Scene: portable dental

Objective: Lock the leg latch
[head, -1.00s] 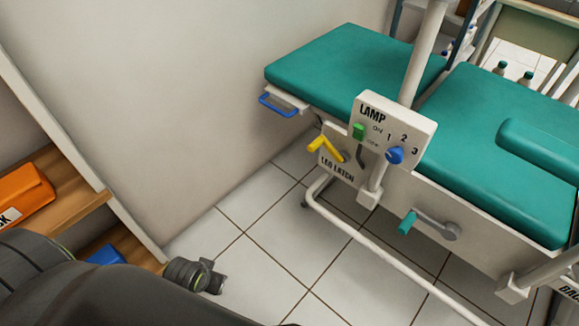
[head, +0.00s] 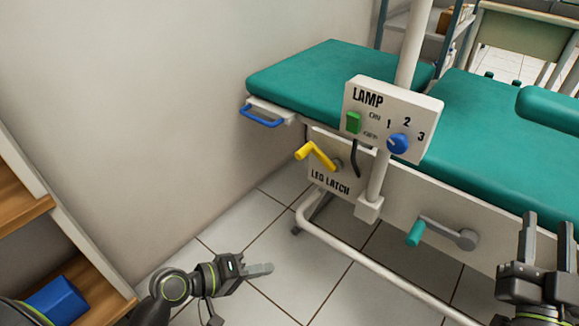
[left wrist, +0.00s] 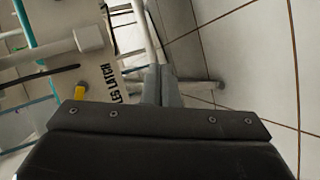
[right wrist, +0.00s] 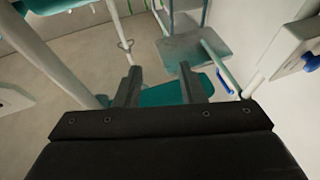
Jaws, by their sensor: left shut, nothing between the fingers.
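The yellow leg latch handle (head: 316,154) sticks out from a white plate lettered LEG LATCH (head: 329,176) on the side of the green dental chair. In the left wrist view the yellow handle (left wrist: 80,93) shows partly behind my gripper's edge, beside the sideways lettering. My left gripper (head: 266,269) is shut and empty, low over the floor, below and left of the latch and apart from it. It also shows in the left wrist view (left wrist: 161,84). My right gripper (head: 532,235) is open and empty at the right edge, near the chair's side; its fingers show in the right wrist view (right wrist: 160,88).
A lamp box (head: 389,120) with a green switch and blue knob stands on a pole right of the latch. A teal-handled crank (head: 440,233) and a white base rail (head: 375,270) lie below. A blue side handle (head: 263,116) is at left. Shelves (head: 85,285) stand lower left.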

